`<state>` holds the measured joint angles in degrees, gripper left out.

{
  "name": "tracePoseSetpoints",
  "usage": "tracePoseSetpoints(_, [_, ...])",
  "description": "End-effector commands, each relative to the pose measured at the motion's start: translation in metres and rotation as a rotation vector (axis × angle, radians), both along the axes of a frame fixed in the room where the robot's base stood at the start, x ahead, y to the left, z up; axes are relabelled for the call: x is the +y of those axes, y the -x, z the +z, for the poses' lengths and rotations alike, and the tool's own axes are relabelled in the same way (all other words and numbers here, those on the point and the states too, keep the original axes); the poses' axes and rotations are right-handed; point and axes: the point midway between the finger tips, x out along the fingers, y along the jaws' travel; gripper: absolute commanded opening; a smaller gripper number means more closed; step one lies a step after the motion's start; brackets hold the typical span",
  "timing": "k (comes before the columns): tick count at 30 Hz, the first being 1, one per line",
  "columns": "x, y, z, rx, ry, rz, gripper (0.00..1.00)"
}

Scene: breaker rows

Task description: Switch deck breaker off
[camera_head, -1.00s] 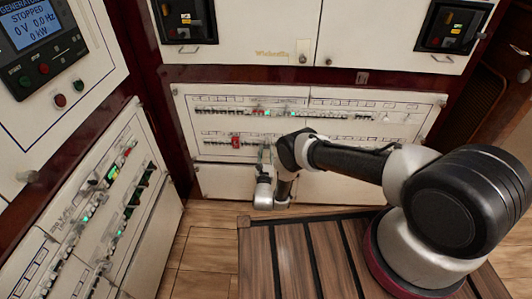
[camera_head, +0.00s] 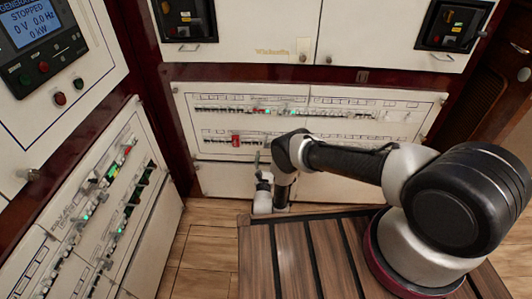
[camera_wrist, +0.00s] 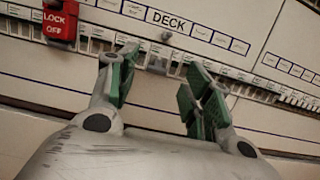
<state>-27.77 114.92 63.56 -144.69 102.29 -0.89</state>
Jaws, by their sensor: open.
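The breaker panel (camera_head: 340,150) is white with two rows of small breakers, low on the wall. In the wrist view the word DECK (camera_wrist: 168,22) is printed above a breaker row (camera_wrist: 150,52). A larger grey breaker switch (camera_wrist: 158,58) in that row sits under the word, between my fingertips in the picture. Whether it is up or down is too small to tell. My gripper (camera_wrist: 160,72) is open, with green finger pads, and nothing is between them. It also shows before the lower row in the head view (camera_head: 262,158). Contact with the panel cannot be told.
A red LOCK OFF tag (camera_wrist: 60,20) covers a breaker left of my gripper; it also shows in the head view (camera_head: 236,140). A side panel (camera_head: 100,215) with green lights stands at the left. A wooden slatted platform (camera_head: 290,250) lies in front.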

Motion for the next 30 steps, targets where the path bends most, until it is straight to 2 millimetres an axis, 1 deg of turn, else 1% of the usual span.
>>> tracePoseSetpoints(1, [0.003,0.012,-0.004,0.004,0.004,0.004,0.5])
tracePoseSetpoints(6, [0.008,0.048,-0.012,0.002,0.002,0.004,0.5])
tracePoseSetpoints(9, [0.009,0.063,-0.016,0.001,0.002,0.003,0.5])
tracePoseSetpoints(12, [0.01,0.072,-0.017,0.0,0.0,0.002,0.5])
tracePoseSetpoints(17, [0.01,0.077,-0.018,-0.001,0.001,0.0,0.5])
tracePoseSetpoints(30, [0.01,0.076,-0.019,0.002,0.003,-0.001,0.5])
